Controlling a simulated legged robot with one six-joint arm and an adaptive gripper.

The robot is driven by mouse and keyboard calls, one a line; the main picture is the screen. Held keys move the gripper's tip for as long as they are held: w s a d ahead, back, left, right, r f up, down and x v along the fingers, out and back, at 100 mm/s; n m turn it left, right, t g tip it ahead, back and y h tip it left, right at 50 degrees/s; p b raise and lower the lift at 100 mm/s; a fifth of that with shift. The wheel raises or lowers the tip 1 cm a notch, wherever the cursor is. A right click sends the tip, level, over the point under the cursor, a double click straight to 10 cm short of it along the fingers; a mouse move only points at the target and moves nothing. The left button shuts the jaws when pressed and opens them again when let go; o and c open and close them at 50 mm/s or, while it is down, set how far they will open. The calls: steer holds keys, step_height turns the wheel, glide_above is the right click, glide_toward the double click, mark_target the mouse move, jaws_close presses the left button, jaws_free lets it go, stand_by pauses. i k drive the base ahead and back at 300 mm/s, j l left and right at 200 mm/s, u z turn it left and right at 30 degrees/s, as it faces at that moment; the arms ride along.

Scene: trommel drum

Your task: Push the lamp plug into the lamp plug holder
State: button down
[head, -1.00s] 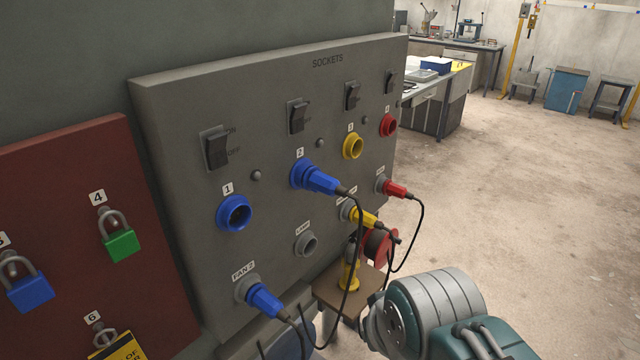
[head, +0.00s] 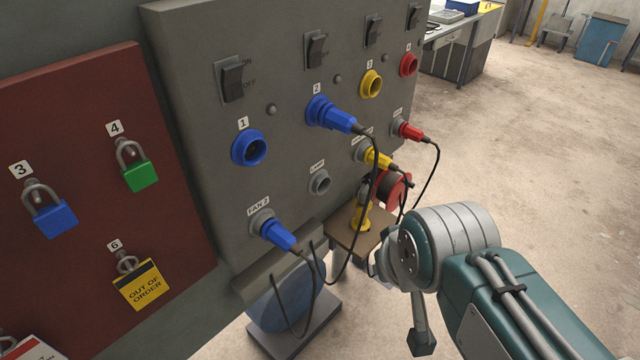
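The grey lamp plug holder (head: 319,183), labelled LAMP, is on the sockets panel, with its round opening showing and no plug in it. A blue plug (head: 335,117) sits in blue socket 2, with a black cable hanging from it; I cannot tell for sure whether it is the lamp plug. Another blue plug (head: 278,235) sits in the FAN 2 holder (head: 262,221). My arm shows at lower right, right of the panel. I cannot make out my gripper's fingers.
Blue socket 1 (head: 249,148) and yellow socket 3 (head: 370,83) are empty. Yellow (head: 380,158) and red (head: 410,131) plugs sit in lower holders. Cables hang before the panel. A small brown table (head: 345,237) and red reel (head: 396,190) stand close to my arm.

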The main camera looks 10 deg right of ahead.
mark_target(329, 117)
steer(key=l+u, duration=0.15)
steer(key=l, duration=1.7)
steer(key=i, duration=0.05)
